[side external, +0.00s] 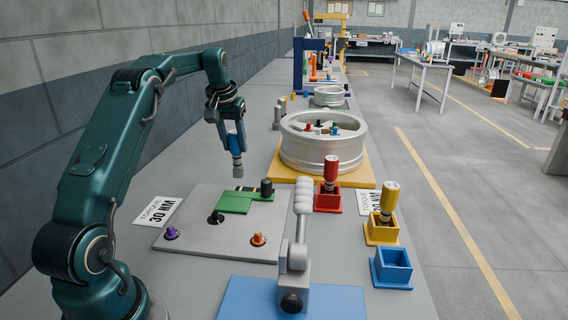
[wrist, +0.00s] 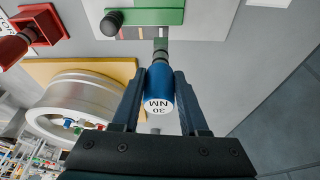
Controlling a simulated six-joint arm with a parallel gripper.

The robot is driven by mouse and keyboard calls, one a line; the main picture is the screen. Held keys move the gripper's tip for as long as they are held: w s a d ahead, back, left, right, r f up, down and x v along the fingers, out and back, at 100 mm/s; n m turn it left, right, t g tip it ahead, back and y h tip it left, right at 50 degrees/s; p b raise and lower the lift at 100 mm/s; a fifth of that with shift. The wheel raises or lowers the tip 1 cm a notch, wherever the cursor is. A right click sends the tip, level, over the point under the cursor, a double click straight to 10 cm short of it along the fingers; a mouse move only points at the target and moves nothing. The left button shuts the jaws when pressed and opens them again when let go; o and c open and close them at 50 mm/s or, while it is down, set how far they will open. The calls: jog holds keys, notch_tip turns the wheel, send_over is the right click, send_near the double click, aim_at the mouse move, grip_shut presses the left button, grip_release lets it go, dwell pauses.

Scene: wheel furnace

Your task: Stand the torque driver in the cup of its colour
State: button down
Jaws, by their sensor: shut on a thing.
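My gripper (side external: 233,133) is shut on a blue torque driver (wrist: 158,88) with a white "NM" end face. The driver (side external: 236,147) hangs below my gripper in the side view, roughly upright, its grey tip above the bench and apart from it. In the wrist view the fingers (wrist: 161,76) press on both sides of the blue body. The blue cup (side external: 392,265) is square, open and empty at the front right. The red cup (side external: 328,198) holds a red driver (side external: 331,172). The yellow cup (side external: 382,230) holds a yellow driver (side external: 389,200).
A grey plate (side external: 190,238) with a green block (side external: 240,203) and small knobs lies at front left. A silver wheel (side external: 323,155) stands on a yellow board (side external: 355,172). A grey lever fixture (side external: 297,255) on a blue base (side external: 335,302) rises between the plate and the blue cup.

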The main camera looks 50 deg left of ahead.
aim_at(234, 149)
jog(key=shift+f, duration=2)
jog(key=shift+f, duration=0.2)
jog(key=shift+c, duration=2.2)
grip_release()
